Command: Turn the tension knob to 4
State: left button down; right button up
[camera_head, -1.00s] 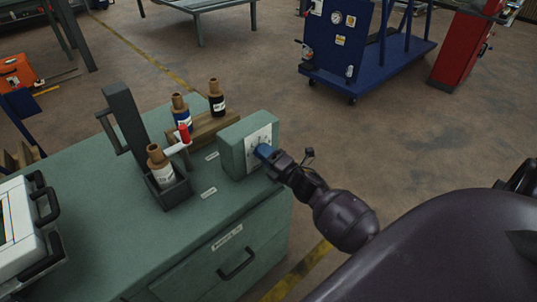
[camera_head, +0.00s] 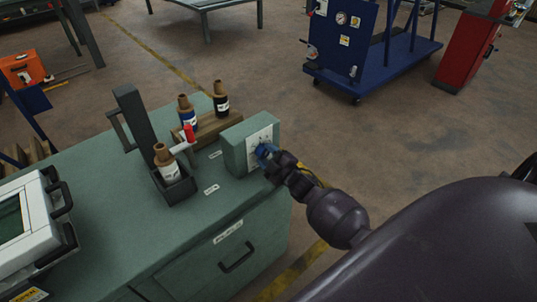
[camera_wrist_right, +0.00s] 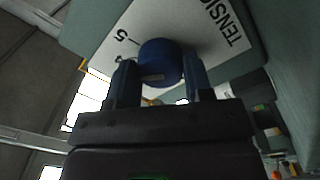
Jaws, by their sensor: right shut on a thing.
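The blue tension knob (camera_head: 264,151) is on the white dial plate of a green box (camera_head: 236,155) at the right end of the green cabinet. My right gripper (camera_head: 269,157) is shut on the knob, coming in from the right. In the right wrist view the round blue knob (camera_wrist_right: 160,62) sits between the two fingers of the right gripper (camera_wrist_right: 157,80). The white dial plate (camera_wrist_right: 190,25) shows "TENSION" lettering and a 5 with a tick. Part of the scale is hidden behind the knob and fingers. The left gripper is not in view.
Bottles with brown caps (camera_head: 187,112) stand in a wooden rack (camera_head: 212,128) left of the box. A white device (camera_head: 30,225) lies at the left.

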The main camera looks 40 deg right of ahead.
jog(key=shift+m, duration=0.7)
jog(key=o, duration=0.9)
jog(key=s, duration=0.3)
jog(key=s+p, duration=0.1)
jog(key=s, duration=0.6)
jog(key=shift+s+d+f, duration=0.2)
jog(key=shift+s+d, duration=0.05)
jog(key=shift+s, duration=0.15)
